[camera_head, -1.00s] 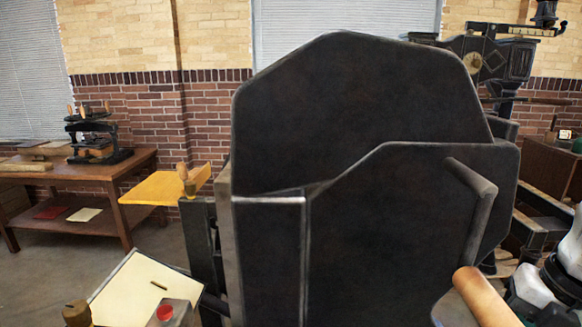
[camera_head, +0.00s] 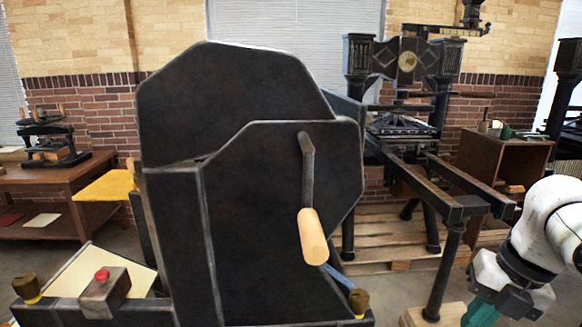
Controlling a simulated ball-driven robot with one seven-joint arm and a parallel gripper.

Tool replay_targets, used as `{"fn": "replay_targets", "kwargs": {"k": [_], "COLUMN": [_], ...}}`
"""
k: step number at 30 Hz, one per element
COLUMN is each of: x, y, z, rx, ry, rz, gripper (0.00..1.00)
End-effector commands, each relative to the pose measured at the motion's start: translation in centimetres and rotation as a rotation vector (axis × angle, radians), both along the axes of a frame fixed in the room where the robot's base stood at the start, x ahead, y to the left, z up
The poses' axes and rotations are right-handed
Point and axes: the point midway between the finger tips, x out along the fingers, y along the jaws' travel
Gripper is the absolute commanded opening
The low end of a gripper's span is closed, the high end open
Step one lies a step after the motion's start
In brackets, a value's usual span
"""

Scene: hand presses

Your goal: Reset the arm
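My arm (camera_head: 540,240), white with dark joints, reaches in at the lower right edge. The large dark press (camera_head: 250,170) stands in the middle, close in front of me. Its crank ends in a wooden handle (camera_head: 313,237) on the right side, hanging down. My arm is to the right of this handle, clearly apart from it in the picture.
A tall iron press (camera_head: 445,200) with long rails stands behind right on a wooden pallet (camera_head: 385,252). A wooden table (camera_head: 60,180) with a small press (camera_head: 50,140) is at the far left.

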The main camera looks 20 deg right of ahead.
Motion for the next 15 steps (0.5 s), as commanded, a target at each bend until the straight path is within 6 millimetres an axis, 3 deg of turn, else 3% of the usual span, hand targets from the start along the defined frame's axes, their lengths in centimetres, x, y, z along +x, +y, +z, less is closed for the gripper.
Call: {"fn": "replay_targets", "kwargs": {"k": [15], "x": [5.6], "y": [4.7], "z": [1.8], "rx": [0.148], "ry": [-0.163], "rz": [-0.160], "gripper": [0.00]}}
